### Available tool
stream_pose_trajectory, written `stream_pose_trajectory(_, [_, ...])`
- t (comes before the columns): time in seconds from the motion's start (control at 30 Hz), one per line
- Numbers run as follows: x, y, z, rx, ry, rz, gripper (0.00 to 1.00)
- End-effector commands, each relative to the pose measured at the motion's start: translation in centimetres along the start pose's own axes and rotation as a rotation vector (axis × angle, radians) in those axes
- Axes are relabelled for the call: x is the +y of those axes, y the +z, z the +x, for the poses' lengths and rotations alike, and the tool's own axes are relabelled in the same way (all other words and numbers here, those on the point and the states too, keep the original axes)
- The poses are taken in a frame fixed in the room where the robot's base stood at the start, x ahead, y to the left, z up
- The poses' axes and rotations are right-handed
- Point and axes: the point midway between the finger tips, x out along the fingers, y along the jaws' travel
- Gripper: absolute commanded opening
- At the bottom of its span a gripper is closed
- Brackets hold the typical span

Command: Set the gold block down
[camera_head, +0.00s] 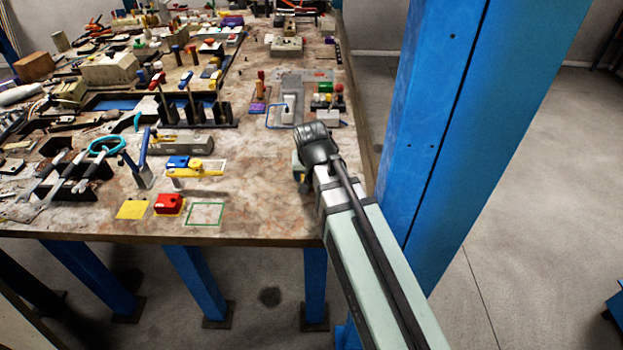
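My arm reaches in from the lower right over the table's right front part. My gripper (302,178) is at its end, seen from behind and above, small and mostly hidden by my own wrist. A small gold-yellow patch shows at the gripper's left side; I cannot tell if it is the gold block or whether the fingers are shut on it. No separate block is clearly the gold one. A yellow piece (208,173) lies by a blue block (178,162) at the table's front middle.
Near the front edge are a flat yellow square (132,209), a red block (168,203) and an empty green outline (205,214). Tool racks and parts crowd the left and back. The table (265,210) is bare left of my gripper. A blue post (440,120) stands right.

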Motion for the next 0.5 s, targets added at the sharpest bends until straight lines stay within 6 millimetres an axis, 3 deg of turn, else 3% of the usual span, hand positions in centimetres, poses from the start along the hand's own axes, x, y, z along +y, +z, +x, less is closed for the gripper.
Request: stream_pose_trajectory(0.5, [0.0, 0.05, 0.02, -0.001, 0.0, 0.0, 0.25])
